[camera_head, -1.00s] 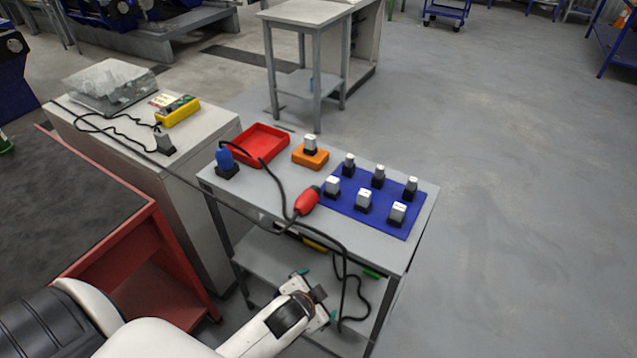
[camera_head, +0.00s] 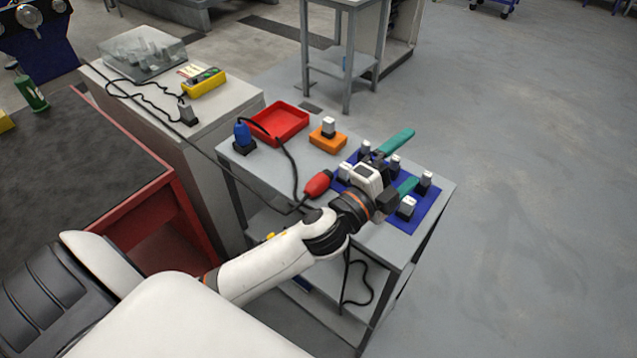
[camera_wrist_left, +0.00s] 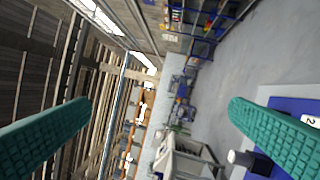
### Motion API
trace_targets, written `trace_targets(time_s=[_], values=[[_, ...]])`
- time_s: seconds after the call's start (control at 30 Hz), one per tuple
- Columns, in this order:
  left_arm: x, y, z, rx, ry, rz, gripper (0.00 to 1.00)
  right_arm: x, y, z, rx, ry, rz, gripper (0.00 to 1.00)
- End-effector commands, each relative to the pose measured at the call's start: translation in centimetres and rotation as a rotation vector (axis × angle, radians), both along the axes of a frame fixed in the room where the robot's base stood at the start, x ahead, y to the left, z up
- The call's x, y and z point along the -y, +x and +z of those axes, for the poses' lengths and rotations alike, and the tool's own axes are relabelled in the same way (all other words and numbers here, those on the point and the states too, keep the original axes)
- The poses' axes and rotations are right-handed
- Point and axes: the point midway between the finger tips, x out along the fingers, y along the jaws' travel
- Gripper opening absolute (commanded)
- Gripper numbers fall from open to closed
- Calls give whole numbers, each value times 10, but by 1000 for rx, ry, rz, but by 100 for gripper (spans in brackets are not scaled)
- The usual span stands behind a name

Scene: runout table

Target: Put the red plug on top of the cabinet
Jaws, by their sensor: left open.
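The red plug (camera_head: 318,184) lies on the grey table (camera_head: 276,172), left of the blue mat, with a black cable attached. The cabinet (camera_head: 213,126) stands left of the table and has a light top. My left gripper (camera_head: 402,162) is over the blue mat, to the right of the red plug. Its two green fingers are spread apart with nothing between them. In the left wrist view the green fingers (camera_wrist_left: 160,128) are wide apart, and the plug does not show there. My right gripper is not in view.
On the cabinet are a yellow power strip (camera_head: 204,83), a clear-covered box (camera_head: 142,54) and cables. On the table are a blue plug (camera_head: 242,133), a red tray (camera_head: 279,122), an orange block (camera_head: 327,139) and a blue mat (camera_head: 399,222) with several small blocks.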

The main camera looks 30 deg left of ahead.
Motion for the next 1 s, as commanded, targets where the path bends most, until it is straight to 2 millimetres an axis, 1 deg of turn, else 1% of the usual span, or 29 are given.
trace_targets(time_s=[0.03, 0.07, 0.1, 0.13, 0.2, 0.27, 0.3, 0.37, 0.4, 0.47, 0.5, 0.57, 0.6, 0.63, 0.67, 0.7, 0.8, 0.9, 0.93, 0.97, 1.0], values=[[17, 5, 22, 131, 124, -76, 100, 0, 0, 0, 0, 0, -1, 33], [29, 6, 33, 215, 209, -128, 100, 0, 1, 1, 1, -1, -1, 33], [45, 4, 45, 328, 330, -200, 100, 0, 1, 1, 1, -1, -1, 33], [58, 1, 51, 411, 424, -256, 100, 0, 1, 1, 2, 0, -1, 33], [82, -6, 54, 592, 645, -388, 100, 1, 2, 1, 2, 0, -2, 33], [96, -13, 48, 733, 841, -506, 100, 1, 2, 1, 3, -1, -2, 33], [101, -17, 39, 817, 975, -585, 100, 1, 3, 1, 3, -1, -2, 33], [102, -20, 21, 927, 1174, -715, 100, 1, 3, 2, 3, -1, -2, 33], [96, -20, 7, 987, 1308, -805, 100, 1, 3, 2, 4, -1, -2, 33], [79, -17, -15, 1056, 1507, -951, 100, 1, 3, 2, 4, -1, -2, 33], [60, -13, -28, 1083, 1636, -1054, 100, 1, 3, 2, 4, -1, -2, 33], [26, -6, -45, 1095, 1820, -1219, 100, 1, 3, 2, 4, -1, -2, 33], [-2, 0, -53, 1081, 1931, -1332, 100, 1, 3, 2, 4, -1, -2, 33], [-23, 3, -57, 1062, 2004, -1416, 100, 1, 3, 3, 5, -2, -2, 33], [-45, 6, -59, 1032, 2070, -1500, 100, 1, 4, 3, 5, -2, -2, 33], [-72, 10, -59, 988, 2142, -1603, 100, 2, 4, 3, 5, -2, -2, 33], [-132, 13, -52, 853, 2258, -1825, 100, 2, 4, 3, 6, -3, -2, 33], [-169, 12, -43, 742, 2304, -1969, 100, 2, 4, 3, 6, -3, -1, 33], [-176, 12, -41, 720, 2309, -1996, 100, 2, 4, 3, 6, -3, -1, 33], [-181, 11, -39, -701, -2304, 2007, 100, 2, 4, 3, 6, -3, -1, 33], [-186, 10, -40, -680, -2290, 2014, 100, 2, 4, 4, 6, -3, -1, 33]])
